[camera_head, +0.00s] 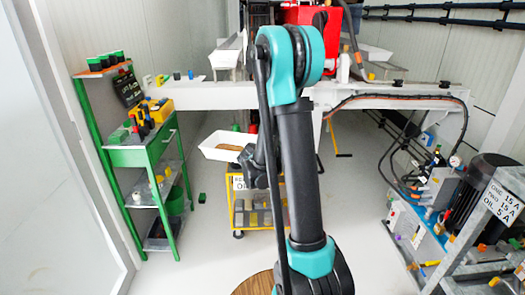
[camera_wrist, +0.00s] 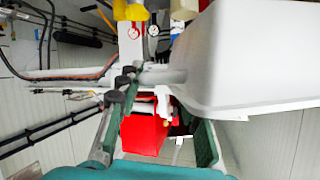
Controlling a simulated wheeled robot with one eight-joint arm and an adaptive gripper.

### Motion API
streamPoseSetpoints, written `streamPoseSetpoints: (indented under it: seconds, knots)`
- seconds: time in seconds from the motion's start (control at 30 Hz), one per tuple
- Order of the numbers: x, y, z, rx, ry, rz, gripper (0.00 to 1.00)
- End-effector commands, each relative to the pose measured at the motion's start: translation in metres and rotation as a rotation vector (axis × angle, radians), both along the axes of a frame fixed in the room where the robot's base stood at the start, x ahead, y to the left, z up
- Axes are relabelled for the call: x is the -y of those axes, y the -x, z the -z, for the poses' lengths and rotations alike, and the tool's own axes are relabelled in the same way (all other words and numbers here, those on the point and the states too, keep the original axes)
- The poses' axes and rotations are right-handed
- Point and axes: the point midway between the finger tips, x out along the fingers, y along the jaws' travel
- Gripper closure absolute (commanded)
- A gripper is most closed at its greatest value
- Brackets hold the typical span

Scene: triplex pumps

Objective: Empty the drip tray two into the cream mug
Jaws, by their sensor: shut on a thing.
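A white tray (camera_head: 221,147) with a brown patch inside is in the middle of the head view, above a yellow cart. My gripper (camera_head: 248,160) is shut on this tray at its right side, partly behind my arm. The tray looks slightly tilted in the picture. In the wrist view the tray's white outer wall (camera_wrist: 235,60) fills the upper right, close to the camera. I cannot read a label marking it as drip tray two. I cannot pick out the cream mug for certain in either view.
The yellow cart (camera_head: 240,215) has a partly hidden oil sign. A green shelf (camera_head: 140,156) with tools stands left. A pale beam (camera_head: 210,95) crosses behind, below a red machine (camera_head: 318,18). Hoses, a motor and a metal rack (camera_head: 465,235) crowd the right.

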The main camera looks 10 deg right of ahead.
Motion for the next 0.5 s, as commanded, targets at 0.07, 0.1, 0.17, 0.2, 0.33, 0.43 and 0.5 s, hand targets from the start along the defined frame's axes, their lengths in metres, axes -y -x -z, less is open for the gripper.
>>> streamPoseSetpoints:
  seconds: [0.07,0.1,0.17,0.2,0.33,0.43,0.5]
  knots:
    - [0.022,-0.006,0.005,-0.002,0.0,0.051,1.0]
    - [0.033,-0.008,0.008,-0.004,-0.001,0.077,1.0]
    - [0.051,-0.011,0.013,-0.005,-0.003,0.121,1.0]
    - [0.064,-0.013,0.017,-0.007,-0.002,0.152,1.0]
    - [0.108,-0.016,0.028,-0.006,-0.004,0.257,1.0]
    - [0.142,-0.016,0.038,-0.006,-0.005,0.337,1.0]
    - [0.165,-0.015,0.044,-0.004,-0.002,0.392,1.0]
